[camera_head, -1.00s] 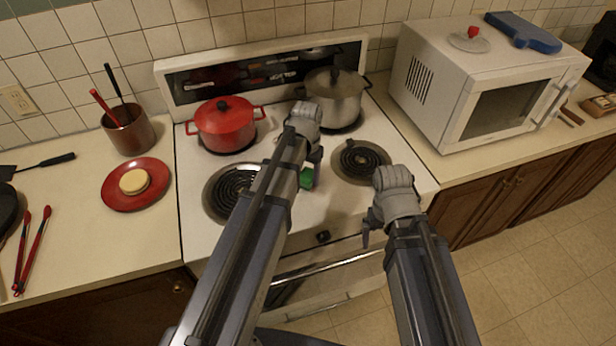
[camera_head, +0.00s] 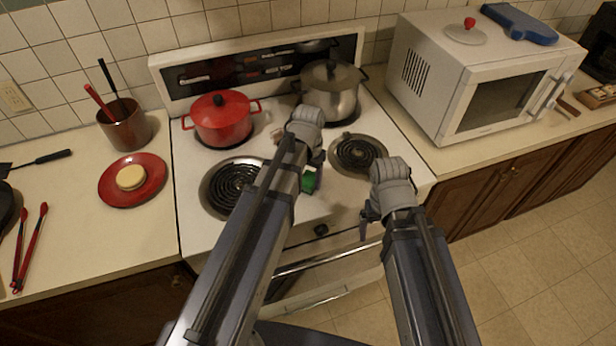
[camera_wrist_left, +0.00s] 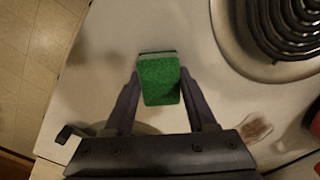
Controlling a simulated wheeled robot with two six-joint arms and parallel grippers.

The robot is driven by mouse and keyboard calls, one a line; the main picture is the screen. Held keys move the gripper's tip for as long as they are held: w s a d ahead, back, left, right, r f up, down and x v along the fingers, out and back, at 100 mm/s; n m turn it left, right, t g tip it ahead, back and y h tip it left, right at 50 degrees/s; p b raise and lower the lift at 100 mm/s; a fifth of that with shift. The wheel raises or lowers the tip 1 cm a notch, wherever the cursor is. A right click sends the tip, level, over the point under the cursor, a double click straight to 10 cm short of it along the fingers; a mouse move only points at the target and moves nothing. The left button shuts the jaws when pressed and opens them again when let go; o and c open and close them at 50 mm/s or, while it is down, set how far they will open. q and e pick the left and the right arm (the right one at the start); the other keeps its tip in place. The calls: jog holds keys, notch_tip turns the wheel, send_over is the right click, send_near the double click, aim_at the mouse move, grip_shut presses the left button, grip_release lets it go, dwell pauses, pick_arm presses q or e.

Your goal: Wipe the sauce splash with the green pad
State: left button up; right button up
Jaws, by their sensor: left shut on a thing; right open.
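The green pad (camera_wrist_left: 160,82) is a green block with a grey layer at its far edge, between my left gripper's fingers in the left wrist view. My left gripper (camera_wrist_left: 160,100) is shut on it over the white stovetop. In the head view the pad (camera_head: 310,180) shows beside my left gripper (camera_head: 312,172), between the two front burners. A brownish sauce splash (camera_wrist_left: 256,130) lies on the stovetop to the right of the gripper in the left wrist view. My right gripper (camera_head: 368,222) is open and empty near the stove's front right edge.
A red pot (camera_head: 222,122) and a steel pot (camera_head: 330,92) stand on the back burners. The front left coil burner (camera_head: 232,188) and front right coil burner (camera_head: 358,155) are bare. A red plate (camera_head: 150,190) lies on the left counter; a microwave (camera_head: 430,95) stands right.

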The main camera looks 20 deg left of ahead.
pick_arm(q)
jog(key=shift+r, duration=0.1)
notch_tip(320, 180, up, 6)
jog(key=p, duration=0.6)
notch_tip(320, 180, up, 3)
jog(key=p, duration=0.3)
jog(key=shift+f, duration=0.2)
dwell(0.4)
